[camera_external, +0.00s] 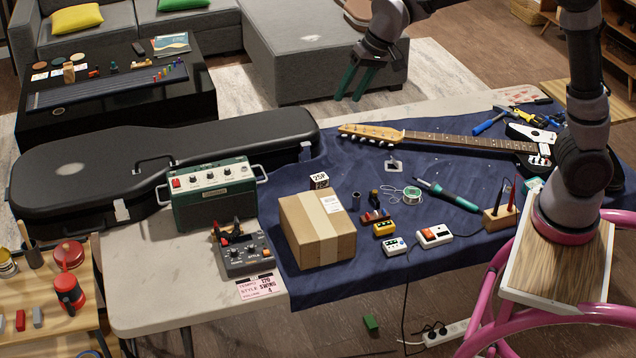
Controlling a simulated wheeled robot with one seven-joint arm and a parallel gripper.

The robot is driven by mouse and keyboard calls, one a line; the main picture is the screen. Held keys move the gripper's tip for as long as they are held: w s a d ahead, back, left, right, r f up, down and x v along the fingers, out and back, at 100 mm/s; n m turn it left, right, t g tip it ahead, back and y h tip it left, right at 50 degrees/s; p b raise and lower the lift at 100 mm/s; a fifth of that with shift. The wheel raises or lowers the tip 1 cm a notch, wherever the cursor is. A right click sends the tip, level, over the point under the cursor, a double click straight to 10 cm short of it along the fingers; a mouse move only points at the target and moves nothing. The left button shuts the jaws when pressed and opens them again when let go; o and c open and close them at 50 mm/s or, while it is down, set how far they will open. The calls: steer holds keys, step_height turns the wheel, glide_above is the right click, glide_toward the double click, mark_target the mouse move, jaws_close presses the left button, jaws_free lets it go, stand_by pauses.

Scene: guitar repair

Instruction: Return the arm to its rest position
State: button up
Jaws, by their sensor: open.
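My gripper (357,82) hangs in the air at the top of the external view, above the far edge of the table. Its two green fingers point down and to the left with a gap between them, and nothing is in the gap. My arm comes from its base at the right, rises out of the top of the picture and comes back down to the gripper. Its upper part is cut off by the picture's edge. The gripper appears apart from everything on the table.
A guitar (445,138) lies across the blue cloth (345,268). A cardboard box (290,235), soldering iron (450,196), green amplifier (215,203) and black guitar case (110,160) occupy the table. A grey ottoman (290,40) stands behind it.

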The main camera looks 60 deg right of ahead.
steer(key=s+d+r+n+t, duration=0.15)
steer(key=s+r, duration=0.25)
steer(key=s, duration=0.4)
steer(key=s+d+r, duration=0.2)
steer(key=s+r, duration=0.2)
steer(key=s, duration=0.3)
steer(key=s+d+f+n+t, duration=0.1)
steer(key=s, duration=1.4)
steer(key=shift+s+d+f, duration=0.15)
steer(key=shift+f, duration=0.1)
